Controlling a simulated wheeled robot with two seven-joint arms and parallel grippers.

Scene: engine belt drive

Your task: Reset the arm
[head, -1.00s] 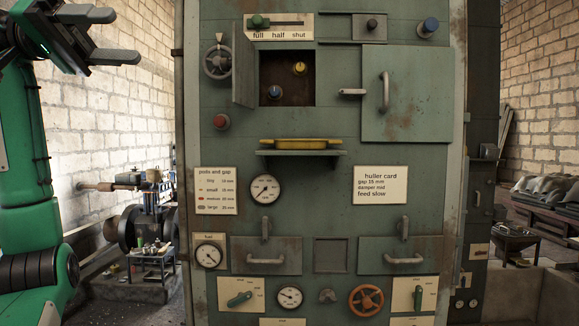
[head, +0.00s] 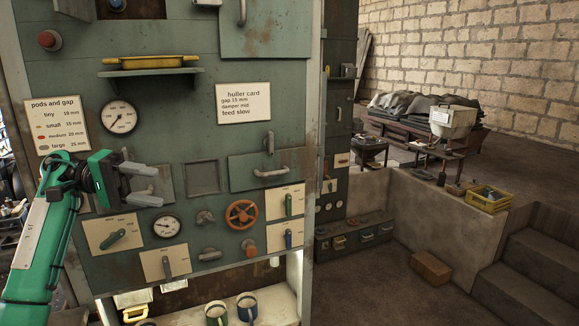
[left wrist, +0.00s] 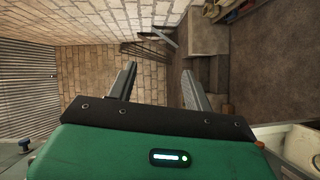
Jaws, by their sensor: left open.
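My left gripper (head: 145,184) is in the head view at the left, in front of the lower part of the green machine panel (head: 200,90). Its jaws are open and empty, pointing right. In the left wrist view the two fingers (left wrist: 158,90) stand apart with nothing between them, and a brick wall and steps lie beyond. I cannot tell whether the gripper touches the panel. It hides part of a drawer front behind it. My right gripper is not in view.
The panel carries an orange handwheel (head: 242,214), a yellow tray (head: 150,62) on a shelf, gauges and levers. Two mugs (head: 216,313) (head: 247,306) stand in the lower bay. A yellow crate (head: 488,200) sits on a low wall. Open floor lies right of the machine.

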